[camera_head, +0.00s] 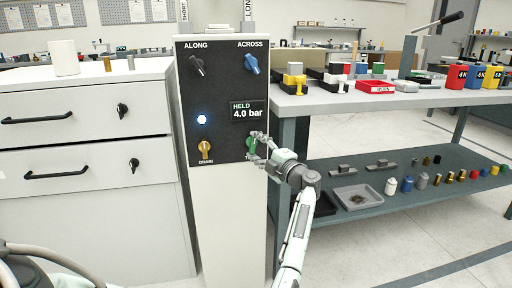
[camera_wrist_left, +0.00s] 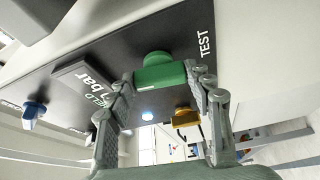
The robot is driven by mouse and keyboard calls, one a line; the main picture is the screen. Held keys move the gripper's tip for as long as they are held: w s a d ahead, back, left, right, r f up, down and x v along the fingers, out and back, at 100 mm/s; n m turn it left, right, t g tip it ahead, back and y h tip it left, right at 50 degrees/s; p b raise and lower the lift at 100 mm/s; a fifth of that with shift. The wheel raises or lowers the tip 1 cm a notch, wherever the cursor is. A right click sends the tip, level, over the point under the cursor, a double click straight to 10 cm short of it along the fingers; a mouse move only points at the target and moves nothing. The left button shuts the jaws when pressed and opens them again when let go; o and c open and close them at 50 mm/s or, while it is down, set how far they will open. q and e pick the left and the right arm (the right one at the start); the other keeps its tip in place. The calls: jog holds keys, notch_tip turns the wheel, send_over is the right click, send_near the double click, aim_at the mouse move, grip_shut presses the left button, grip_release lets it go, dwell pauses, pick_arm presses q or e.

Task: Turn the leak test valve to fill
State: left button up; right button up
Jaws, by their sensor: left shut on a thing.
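The green knob (camera_head: 250,143) sits at the lower right of the dark panel (camera_head: 222,75). In the left wrist view the green knob (camera_wrist_left: 158,74) has the label TEST beside it. My left gripper (camera_head: 257,142) is at this knob, with its fingers on either side of the grip bar, shut on it. The fingers cover part of the knob in the head view. The display (camera_head: 248,111) reads HELD 4.0 bar. A round light (camera_head: 202,119) glows bluish white. My right gripper is not in view.
The panel also carries a black ALONG knob (camera_head: 197,66), a blue ACROSS knob (camera_head: 251,64) and a yellow DRAIN knob (camera_head: 205,150). White drawers (camera_head: 85,135) stand at left. A two-level bench (camera_head: 400,98) with blocks and small parts stands at right.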

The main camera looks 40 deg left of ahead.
pick_arm(q)
jog(key=shift+n, duration=0.5)
jog(key=shift+n+h, duration=0.3)
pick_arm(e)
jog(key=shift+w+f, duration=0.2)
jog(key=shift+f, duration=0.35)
pick_arm(q)
jog(key=o, duration=1.1)
jog(key=shift+o, duration=0.2)
jog(key=shift+d, duration=0.15)
jog(key=v, duration=1.1)
jog(key=shift+d, duration=0.35)
